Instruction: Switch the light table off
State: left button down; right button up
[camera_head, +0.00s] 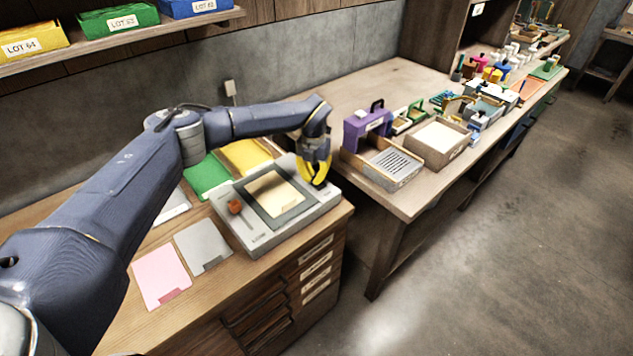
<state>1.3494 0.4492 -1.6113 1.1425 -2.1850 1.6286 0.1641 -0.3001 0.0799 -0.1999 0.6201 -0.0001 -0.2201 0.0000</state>
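The light table (277,234) is a grey, low box on the wooden cabinet top, with a dark-framed panel. A pale cream area (272,194) shows inside the frame; I cannot tell whether it is lit. An orange-red knob (235,207) stands at the left end of the light table. My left gripper (317,184), with yellow fingers, points down over the right end of the light table, and its tips are at or close to the surface there. I cannot tell whether its fingers touch each other, and it hides part of that end. My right gripper is out of view.
Pink (160,277), grey (202,247), green (207,175) and yellow (245,156) sheets lie around the light table. A workbench (400,194) to the right carries a purple case (366,132), a slatted tray (393,180) and many small items. A shelf (130,40) with LOT bins hangs at upper left.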

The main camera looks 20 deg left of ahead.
pick_arm(q)
jog(key=shift+r, duration=3.4)
